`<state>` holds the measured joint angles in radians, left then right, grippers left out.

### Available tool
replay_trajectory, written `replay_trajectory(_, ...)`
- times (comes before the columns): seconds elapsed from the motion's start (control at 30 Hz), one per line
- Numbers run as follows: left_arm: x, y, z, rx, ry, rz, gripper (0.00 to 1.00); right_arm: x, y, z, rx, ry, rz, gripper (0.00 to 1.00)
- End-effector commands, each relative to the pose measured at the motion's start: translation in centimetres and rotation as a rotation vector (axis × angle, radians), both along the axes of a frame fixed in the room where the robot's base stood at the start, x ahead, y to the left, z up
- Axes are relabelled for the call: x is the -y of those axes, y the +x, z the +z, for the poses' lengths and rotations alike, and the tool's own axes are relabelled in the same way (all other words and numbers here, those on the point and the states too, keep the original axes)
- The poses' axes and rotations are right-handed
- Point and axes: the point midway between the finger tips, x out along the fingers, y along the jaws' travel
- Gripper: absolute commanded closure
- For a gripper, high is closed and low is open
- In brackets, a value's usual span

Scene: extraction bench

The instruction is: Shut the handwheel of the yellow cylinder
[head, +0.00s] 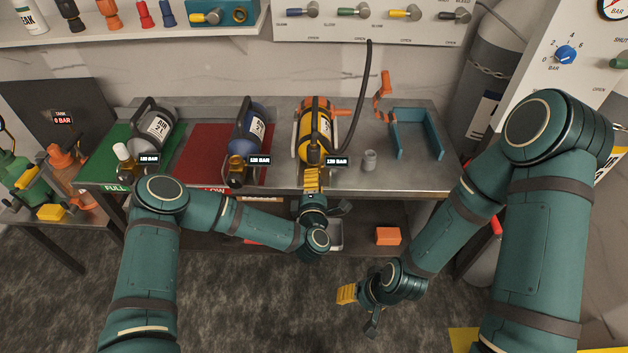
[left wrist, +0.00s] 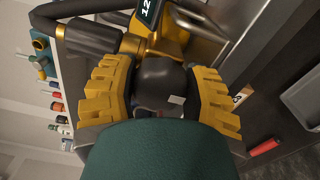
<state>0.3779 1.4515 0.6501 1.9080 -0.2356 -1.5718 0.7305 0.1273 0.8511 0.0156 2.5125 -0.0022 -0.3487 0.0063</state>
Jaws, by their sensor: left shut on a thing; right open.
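The yellow cylinder (head: 317,128) lies on the bench in a cradle, its valve end toward me. My left gripper (head: 312,182) is at that valve end and covers the handwheel in the head view. In the left wrist view, the black rounded handwheel (left wrist: 162,80) sits between the two yellow fingers of my left gripper (left wrist: 160,95), which is shut on it. A small tag on the cylinder (head: 337,161) seems to read 120 BAR. My right gripper (head: 358,308) is open and empty, low in front of the bench.
A grey cylinder (head: 158,125) lies on a green mat (head: 110,165), and a blue cylinder (head: 252,125) on a red mat (head: 200,150). A black hose (head: 362,100) rises right of the yellow cylinder. A small metal cup (head: 370,160) and a blue bracket (head: 418,140) stand further right.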

Motion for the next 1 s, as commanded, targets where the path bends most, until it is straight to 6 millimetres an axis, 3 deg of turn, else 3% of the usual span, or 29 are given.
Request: replay_trajectory(1.0,0.1,0.0,-0.3,0.017,0.966,-0.004,0.87,0.0,0.0,-1.1,0.001,0.0,0.001,0.45)
